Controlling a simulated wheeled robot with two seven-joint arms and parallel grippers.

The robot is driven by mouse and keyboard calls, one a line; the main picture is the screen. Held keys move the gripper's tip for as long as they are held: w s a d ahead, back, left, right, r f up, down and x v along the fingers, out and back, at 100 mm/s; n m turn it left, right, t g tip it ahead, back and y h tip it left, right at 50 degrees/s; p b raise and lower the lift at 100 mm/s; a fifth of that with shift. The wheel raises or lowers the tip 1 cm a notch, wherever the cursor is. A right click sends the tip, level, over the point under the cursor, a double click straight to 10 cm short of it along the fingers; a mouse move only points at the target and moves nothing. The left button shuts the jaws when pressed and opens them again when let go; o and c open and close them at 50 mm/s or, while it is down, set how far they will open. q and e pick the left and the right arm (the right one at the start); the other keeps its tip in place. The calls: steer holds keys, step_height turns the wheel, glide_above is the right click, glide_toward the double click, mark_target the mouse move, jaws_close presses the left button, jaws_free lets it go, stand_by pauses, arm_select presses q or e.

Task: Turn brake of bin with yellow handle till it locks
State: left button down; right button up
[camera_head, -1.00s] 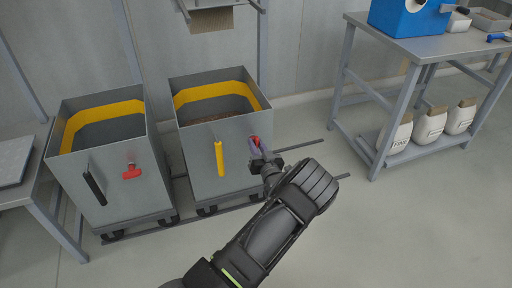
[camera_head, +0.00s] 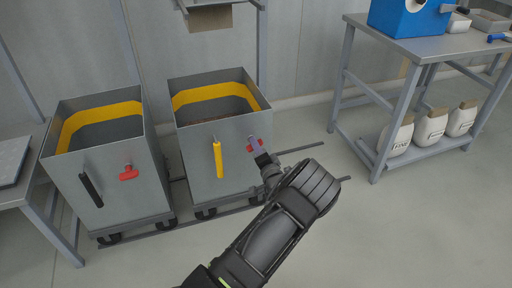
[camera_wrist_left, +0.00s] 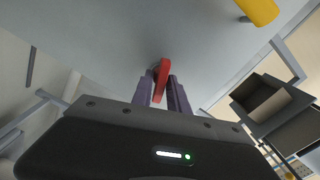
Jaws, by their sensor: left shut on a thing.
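The bin with the yellow handle (camera_head: 219,158) is a grey box on wheels. Its yellow handle (camera_head: 218,160) hangs upright on the front; its end also shows in the left wrist view (camera_wrist_left: 258,10). The red brake (camera_wrist_left: 161,80) sits on the bin's front, right of the handle. My left gripper (camera_head: 254,145) is at the brake and shut on it. In the left wrist view its two purple-grey fingers (camera_wrist_left: 164,92) stand on either side of the red brake. In the head view the fingers hide part of the brake. My right gripper is not in view.
A second bin (camera_head: 110,170) with a black handle (camera_head: 91,189) and a red brake (camera_head: 129,172) stands to the left. A grey table (camera_head: 440,46) with a blue machine (camera_head: 408,17) stands right, with several sacks (camera_head: 430,126) below. Floor in front is clear.

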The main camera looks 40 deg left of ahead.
arm_select(q)
steer(key=shift+f+m, duration=0.1)
steer(key=shift+m, duration=2.2)
steer(key=c, duration=1.5)
jaws_free()
steer(key=shift+d, duration=0.15)
steer(key=p+v, duration=0.2)
steer(key=v, duration=0.5)
steer(key=shift+s+d, duration=0.2)
steer(key=shift+d, duration=0.05)
